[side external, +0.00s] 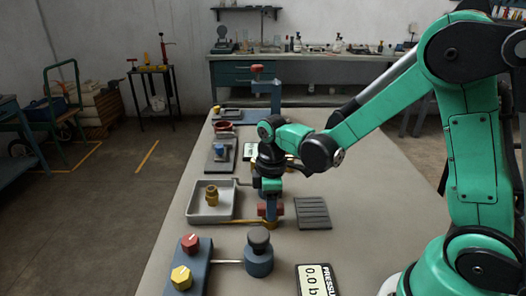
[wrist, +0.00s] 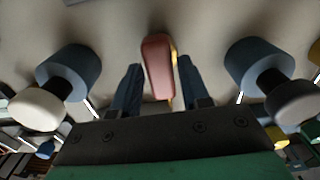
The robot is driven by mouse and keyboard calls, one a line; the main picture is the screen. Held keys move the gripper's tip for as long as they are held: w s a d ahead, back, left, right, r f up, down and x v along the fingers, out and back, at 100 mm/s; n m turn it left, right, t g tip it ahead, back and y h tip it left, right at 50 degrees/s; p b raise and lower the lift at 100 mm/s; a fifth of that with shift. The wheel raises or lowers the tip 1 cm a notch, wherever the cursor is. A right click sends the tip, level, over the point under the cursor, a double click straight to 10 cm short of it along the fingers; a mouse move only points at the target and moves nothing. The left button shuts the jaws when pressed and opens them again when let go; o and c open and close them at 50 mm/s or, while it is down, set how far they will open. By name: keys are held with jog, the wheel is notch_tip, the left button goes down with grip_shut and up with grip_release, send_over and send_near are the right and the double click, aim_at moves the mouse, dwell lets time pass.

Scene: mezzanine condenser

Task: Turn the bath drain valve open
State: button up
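The valve has a red handle (side external: 262,210) and sits by the brass pipe (side external: 240,221) at the front edge of the white tray (side external: 192,213). I take it to be the bath drain valve; no label on it is readable. My gripper (side external: 271,208) points down over it, and its blue fingers hide part of the handle in the side view. In the wrist view the red handle (wrist: 157,66) lies lengthwise between the two fingers of my gripper (wrist: 159,85). The fingers are apart, with a narrow gap on the right; contact on the left is unclear.
A brass fitting (side external: 211,195) stands in the tray. In front are a blue box with a red button (side external: 190,243) and yellow button (side external: 181,277), a dark-topped blue cylinder (side external: 259,258) and a pressure display (side external: 316,281). A ridged grey pad (side external: 312,213) lies right.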

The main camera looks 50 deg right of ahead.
jog(key=shift+o, duration=0.9)
jog(key=shift+r, duration=2.8)
jog(key=s+r+m+t, duration=0.4)
jog(key=m+t, duration=0.3)
jog(key=m, duration=0.2)
jog(key=shift+s+a+r, duration=0.35)
jog(key=shift+s, duration=0.4)
